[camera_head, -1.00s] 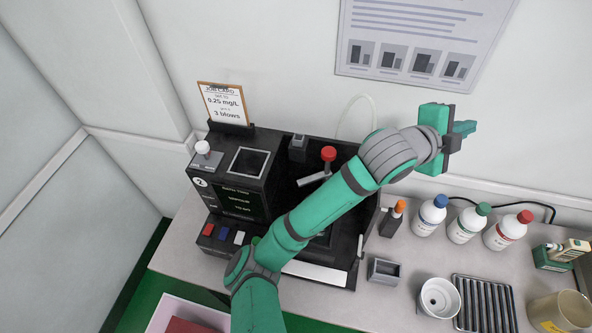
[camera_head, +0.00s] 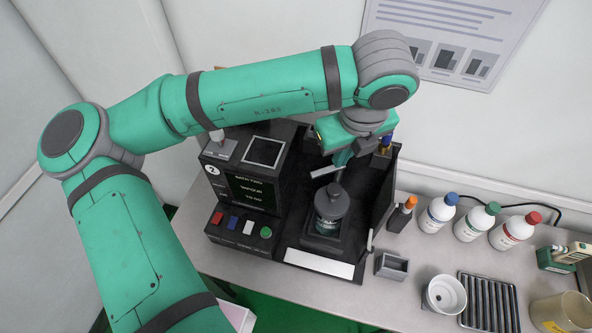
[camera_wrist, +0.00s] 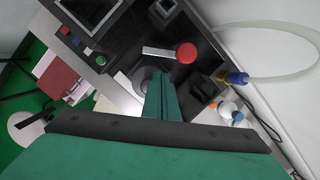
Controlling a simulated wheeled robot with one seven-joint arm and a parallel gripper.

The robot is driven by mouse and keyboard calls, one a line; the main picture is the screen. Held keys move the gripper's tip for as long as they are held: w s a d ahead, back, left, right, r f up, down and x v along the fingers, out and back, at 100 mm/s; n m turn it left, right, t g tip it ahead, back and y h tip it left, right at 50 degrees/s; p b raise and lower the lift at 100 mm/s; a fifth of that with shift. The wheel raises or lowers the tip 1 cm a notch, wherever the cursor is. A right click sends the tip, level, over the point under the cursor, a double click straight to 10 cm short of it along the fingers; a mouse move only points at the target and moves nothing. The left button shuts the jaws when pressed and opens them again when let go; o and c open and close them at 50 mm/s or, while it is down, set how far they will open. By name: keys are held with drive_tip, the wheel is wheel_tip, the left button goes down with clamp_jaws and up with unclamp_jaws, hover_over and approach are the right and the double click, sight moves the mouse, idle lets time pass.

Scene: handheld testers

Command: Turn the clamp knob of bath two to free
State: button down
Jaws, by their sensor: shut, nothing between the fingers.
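Bath two is the black machine (camera_head: 285,240) marked with a round 2, with a screen (camera_head: 255,192). In the wrist view, a red knob (camera_wrist: 186,53) stands beside a pale lever (camera_wrist: 160,51); in the head view my arm hides the red knob, but the lever (camera_head: 327,172) shows. A white knob (camera_head: 217,136) sits on a grey labelled plate at the machine's top left. The labels are too small to read, and I cannot tell which knob is the clamp. My gripper (camera_head: 341,160) is shut and empty, pointing down above the bath, beside the lever and apart from the red knob.
A dark round-topped vessel (camera_head: 332,205) stands in the bath under my gripper. A blue-ended hose fitting (camera_wrist: 236,77) is behind right. Coloured buttons (camera_head: 248,227) line the front left. Several bottles (camera_head: 438,212) and a white cup (camera_head: 441,294) stand to the right.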

drive_tip(key=a+x, duration=0.2)
drive_tip(key=x, duration=0.7)
drive_tip(key=shift+f+y, duration=0.3)
drive_tip(key=shift+f, duration=0.15)
drive_tip(key=shift+s, duration=0.15)
